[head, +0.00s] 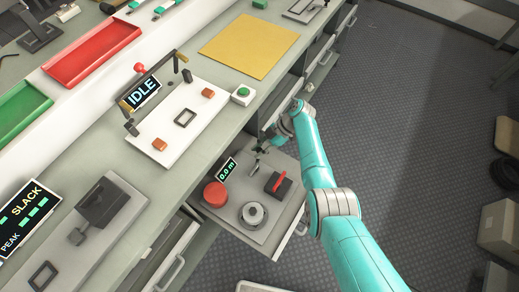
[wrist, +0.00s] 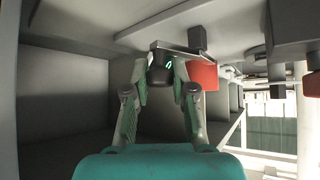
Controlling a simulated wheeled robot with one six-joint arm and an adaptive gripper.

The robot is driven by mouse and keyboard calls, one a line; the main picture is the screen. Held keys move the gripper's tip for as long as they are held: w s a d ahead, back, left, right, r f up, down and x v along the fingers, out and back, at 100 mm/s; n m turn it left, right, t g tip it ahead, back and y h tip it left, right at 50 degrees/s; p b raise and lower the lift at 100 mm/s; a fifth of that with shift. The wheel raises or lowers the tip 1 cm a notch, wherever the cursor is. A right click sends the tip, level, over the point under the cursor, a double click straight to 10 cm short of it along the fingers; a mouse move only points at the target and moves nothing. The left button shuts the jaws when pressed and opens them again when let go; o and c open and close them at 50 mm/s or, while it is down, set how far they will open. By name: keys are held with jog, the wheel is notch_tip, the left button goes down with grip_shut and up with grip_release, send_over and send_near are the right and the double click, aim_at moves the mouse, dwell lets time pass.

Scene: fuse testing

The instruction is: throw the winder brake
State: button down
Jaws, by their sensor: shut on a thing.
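The pull-out winder panel (head: 232,226) carries a red round part (head: 215,194), a grey spool (head: 253,214) and a small display (head: 227,169) reading 0.0 m. A red lever (head: 280,181) on a black block (head: 271,187), apparently the brake, stands at its right. My gripper (head: 259,157) is at the panel's back edge, above and left of the lever in the picture. In the wrist view my gripper (wrist: 160,72) is shut on a small dark piece (wrist: 159,68). I cannot tell which part of the winder that is. A red block (wrist: 203,75) shows just beyond the right finger.
The bench above holds a white fixture with an IDLE display (head: 142,92), a green button (head: 243,94), a yellow mat (head: 248,46), and red (head: 92,53) and green (head: 18,112) trays. A SLACK display (head: 27,209) is at left. Boxes (head: 497,226) stand on the floor at right.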

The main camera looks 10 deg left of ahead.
jog(key=c, duration=0.9)
grip_release()
jog(key=shift+c, duration=0.2)
jog(key=v, duration=1.2)
